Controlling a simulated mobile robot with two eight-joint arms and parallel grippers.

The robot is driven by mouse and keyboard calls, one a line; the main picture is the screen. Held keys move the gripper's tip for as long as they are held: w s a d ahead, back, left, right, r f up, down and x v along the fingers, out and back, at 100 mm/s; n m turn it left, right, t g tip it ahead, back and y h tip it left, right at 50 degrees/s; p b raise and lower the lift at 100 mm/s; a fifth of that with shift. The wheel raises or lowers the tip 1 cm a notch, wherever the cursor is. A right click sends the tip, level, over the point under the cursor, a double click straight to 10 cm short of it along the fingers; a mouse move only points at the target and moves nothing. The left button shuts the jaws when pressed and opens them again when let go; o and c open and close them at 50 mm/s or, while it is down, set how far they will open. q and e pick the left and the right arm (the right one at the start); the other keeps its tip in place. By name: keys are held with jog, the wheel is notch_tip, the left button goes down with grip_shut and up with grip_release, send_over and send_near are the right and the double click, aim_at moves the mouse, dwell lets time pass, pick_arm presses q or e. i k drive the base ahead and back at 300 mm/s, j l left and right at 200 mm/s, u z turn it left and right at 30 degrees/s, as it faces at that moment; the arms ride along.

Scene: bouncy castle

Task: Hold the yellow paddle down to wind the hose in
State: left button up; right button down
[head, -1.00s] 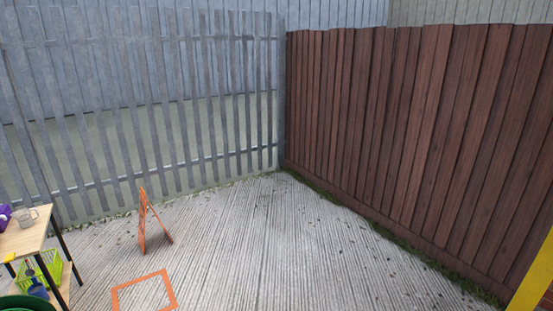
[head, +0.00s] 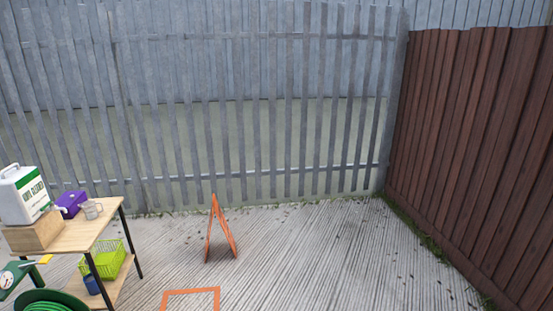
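A green hose (head: 48,305) lies coiled on what looks like a reel at the bottom left, cut off by the lower edge of the head view. Just above it is a dark green part (head: 22,278) with a small round dial (head: 6,279). A small yellow piece (head: 42,260) sticks out beside this part, in front of the table; it may be the yellow paddle, but it is too small to be sure. Neither of my grippers is in view.
A wooden table (head: 88,232) at the left holds a white jug (head: 22,195) on a wooden block, a purple box (head: 71,203) and a clear mug (head: 91,209). A green basket (head: 104,259) sits on its lower shelf. An orange folding sign (head: 220,235) stands on open ribbed ground.

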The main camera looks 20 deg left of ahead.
aim_at(44, 260)
jog(key=i+j+u, duration=0.1)
jog(key=i+u, duration=0.7)
jog(key=i+l+u, duration=0.15)
jog(key=i+u, duration=0.2)
jog(key=i+j+u, duration=0.1)
jog(key=i+u, duration=0.8)
jog(key=i+l+u, duration=0.2)
jog(key=u, duration=0.25)
jog(key=i+u, duration=0.3)
jog(key=u, duration=0.2)
jog(key=i+l+u, duration=0.15)
jog(key=u, duration=0.3)
jog(key=i+l+u, duration=0.25)
jog(key=u, duration=0.25)
jog(key=i+l+u, duration=0.45)
jog(key=i+l, duration=0.1)
